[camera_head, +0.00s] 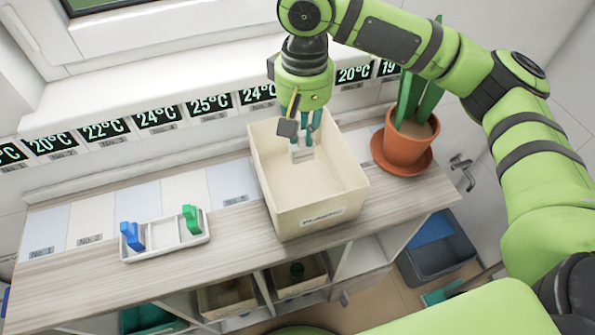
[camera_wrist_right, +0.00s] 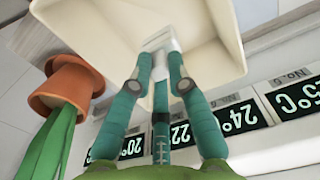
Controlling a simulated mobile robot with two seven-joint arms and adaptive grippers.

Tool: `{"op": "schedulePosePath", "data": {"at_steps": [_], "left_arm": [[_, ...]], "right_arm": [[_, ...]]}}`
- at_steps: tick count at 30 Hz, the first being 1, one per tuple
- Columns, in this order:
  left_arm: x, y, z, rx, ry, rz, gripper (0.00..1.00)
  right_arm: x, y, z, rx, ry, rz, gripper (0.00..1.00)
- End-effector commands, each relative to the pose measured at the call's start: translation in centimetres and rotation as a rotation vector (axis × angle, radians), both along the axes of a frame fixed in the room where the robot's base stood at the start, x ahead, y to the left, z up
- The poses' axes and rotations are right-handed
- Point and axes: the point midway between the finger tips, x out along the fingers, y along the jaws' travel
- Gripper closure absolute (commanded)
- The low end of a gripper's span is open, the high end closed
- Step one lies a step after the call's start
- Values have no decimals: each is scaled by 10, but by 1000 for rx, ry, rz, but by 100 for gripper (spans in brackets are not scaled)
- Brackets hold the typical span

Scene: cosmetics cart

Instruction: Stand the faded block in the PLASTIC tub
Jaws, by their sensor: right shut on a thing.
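The cream tub (camera_head: 318,210) stands on the wooden top, with a label on its front that seems to read PLASTIC. My right gripper (camera_head: 303,142) reaches down into it from the back. It is shut on a pale, whitish block (camera_head: 300,153), the faded one, near the tub's back wall. In the right wrist view the block (camera_wrist_right: 158,41) sits between the fingertips of my right gripper (camera_wrist_right: 160,60), in front of the tub's inside (camera_wrist_right: 205,30). I cannot tell whether the block touches the tub floor. My left gripper is not in view.
A white divided tray (camera_head: 165,238) holds a blue block (camera_head: 131,235) and a green block (camera_head: 191,218). A potted plant (camera_head: 405,148) stands close on the tub's right. Temperature signs (camera_head: 155,114) line the back. Bins (camera_head: 298,275) sit on shelves below.

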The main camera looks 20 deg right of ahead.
Motion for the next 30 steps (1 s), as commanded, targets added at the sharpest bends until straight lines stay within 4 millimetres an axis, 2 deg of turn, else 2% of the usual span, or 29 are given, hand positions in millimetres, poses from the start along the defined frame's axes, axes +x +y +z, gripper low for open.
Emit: {"op": "schedulePosePath", "data": {"at_steps": [1,6,9,13,21,30], "left_arm": [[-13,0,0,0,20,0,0],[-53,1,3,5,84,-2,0],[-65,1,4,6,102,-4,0],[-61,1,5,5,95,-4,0],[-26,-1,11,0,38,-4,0],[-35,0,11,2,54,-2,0]], "right_arm": [[-1,-1,-10,-2,5,-1,100],[-1,-1,-40,-2,4,0,100],[-1,-1,-51,-1,2,0,100],[-1,-1,-60,-2,2,0,100],[-1,-1,-93,-2,1,0,100],[-1,-1,-95,-1,1,1,100]]}}
